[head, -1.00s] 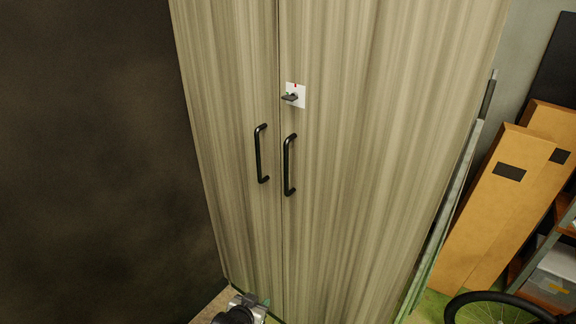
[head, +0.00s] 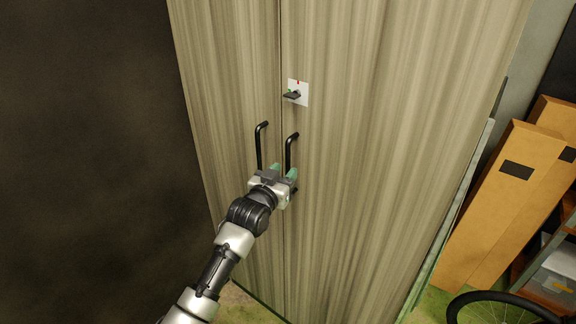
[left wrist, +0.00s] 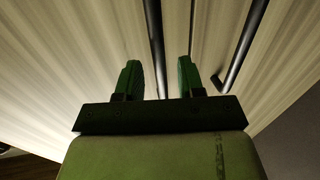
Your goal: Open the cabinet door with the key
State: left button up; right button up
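The wooden cabinet (head: 400,150) has two closed doors. A dark key (head: 292,95) sits in the white lock plate (head: 304,90) on the right door, with its bow pointing left; the plate has a red mark above and a green mark at left. The right door's black handle (head: 288,150) is partly hidden by my left gripper (head: 283,171). In the left wrist view, the gripper (left wrist: 158,64) is open, with a black handle (left wrist: 154,35) showing between its green fingers; contact cannot be told. The left door's handle (head: 258,148) is beside it. My right gripper is not in view.
A dark wall (head: 90,150) stands on the left. Cardboard boxes (head: 505,200), a shelf (head: 520,268) and a bicycle wheel (head: 500,296) are at the right. The space before the right door is clear.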

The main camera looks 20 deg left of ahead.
pick_arm(q)
jog(key=shift+w+d, duration=0.15)
jog(key=shift+w, duration=0.55)
jog(key=shift+w+d, duration=0.1)
jog(key=shift+w, duration=0.55)
grip_shut()
